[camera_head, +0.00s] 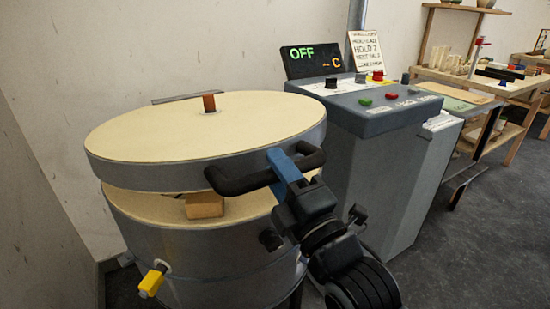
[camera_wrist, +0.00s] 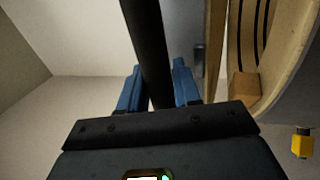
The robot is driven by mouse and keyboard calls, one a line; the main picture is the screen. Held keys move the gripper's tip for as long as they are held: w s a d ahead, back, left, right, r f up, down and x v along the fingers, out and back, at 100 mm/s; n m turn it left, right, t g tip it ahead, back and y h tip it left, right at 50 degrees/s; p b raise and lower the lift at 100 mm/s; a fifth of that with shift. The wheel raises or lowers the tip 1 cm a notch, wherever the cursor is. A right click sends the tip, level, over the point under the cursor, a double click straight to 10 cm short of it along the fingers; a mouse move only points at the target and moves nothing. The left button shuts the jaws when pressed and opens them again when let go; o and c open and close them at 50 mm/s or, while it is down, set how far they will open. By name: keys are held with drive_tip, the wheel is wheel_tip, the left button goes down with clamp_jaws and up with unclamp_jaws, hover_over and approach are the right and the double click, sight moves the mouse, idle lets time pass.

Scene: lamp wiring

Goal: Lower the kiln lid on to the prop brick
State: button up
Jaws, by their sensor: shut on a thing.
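The kiln lid (camera_head: 150,138), a round cream slab with a grey metal rim, is above the kiln body (camera_head: 215,258) with a gap at the front. The tan prop brick (camera_head: 205,206) stands on the kiln's front rim under the lid edge. It also shows in the wrist view (camera_wrist: 244,87). I cannot tell whether the lid touches it. My gripper (camera_head: 284,168) has blue fingers shut on the black lid handle (camera_head: 240,184) at the lid's front right. In the wrist view the handle bar (camera_wrist: 148,50) runs between the fingers (camera_wrist: 156,90).
A yellow-tipped plug (camera_head: 151,282) sticks out of the kiln's front left. A grey control cabinet (camera_head: 385,115) stands close on the right, its display (camera_head: 312,60) reading OFF. A wooden bench (camera_head: 470,80) is further right. The wall is close behind and left.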

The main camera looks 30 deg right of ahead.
drive_tip(key=f, duration=0.1)
drive_tip(key=f+b, duration=0.1)
drive_tip(key=f, duration=0.1)
drive_tip(key=shift+s+f, duration=0.25)
drive_tip(key=o, duration=0.9)
drive_tip(key=shift+o, duration=0.2)
drive_tip(key=shift+s, duration=0.1)
drive_tip(key=v, duration=0.7)
drive_tip(key=shift+s+b, duration=0.3)
drive_tip(key=shift+b, duration=0.15)
drive_tip(key=shift+f, duration=0.15)
drive_tip(key=s+f+m+g+p, duration=0.1)
drive_tip(key=s+m+g+p, duration=0.5)
drive_tip(key=s+m, duration=1.2)
drive_tip(key=s+p, duration=0.3)
drive_tip(key=s, duration=0.7)
drive_tip(key=shift+s+f+g+p, duration=0.15)
drive_tip(key=shift+f+g+p, duration=0.05)
drive_tip(key=shift+g+p, duration=0.1)
